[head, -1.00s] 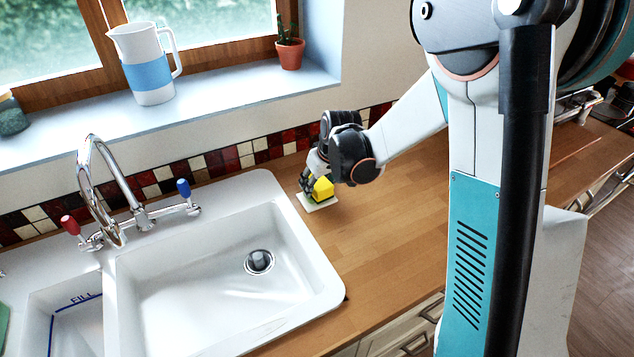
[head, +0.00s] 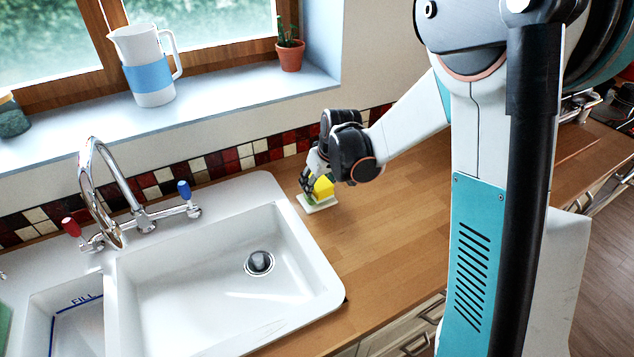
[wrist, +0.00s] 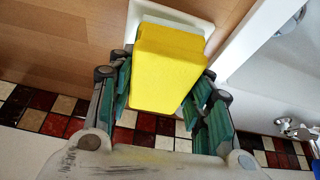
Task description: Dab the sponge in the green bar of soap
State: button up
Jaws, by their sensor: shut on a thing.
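The yellow sponge (head: 323,187) is between the fingers of my gripper (head: 311,184), which is shut on it. In the wrist view the sponge (wrist: 168,68) fills the space between the green-padded fingers (wrist: 165,105). The sponge is over a small white dish (head: 321,207) on the counter right of the sink. A little green (head: 312,199) shows low beside the sponge, likely the soap bar, mostly hidden by the sponge and fingers. I cannot tell whether the sponge touches it. In the wrist view the dish's white rim (wrist: 206,22) shows behind the sponge.
The white sink (head: 190,290) with a chrome tap (head: 112,190) is just left of the dish. A tiled wall (head: 235,158) and a windowsill with a jug (head: 148,75) and a potted cactus (head: 290,52) stand behind. The wooden counter (head: 390,220) to the right is clear.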

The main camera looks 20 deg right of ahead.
jog(key=shift+r+p, duration=1.8)
jog(key=shift+r, duration=1.25)
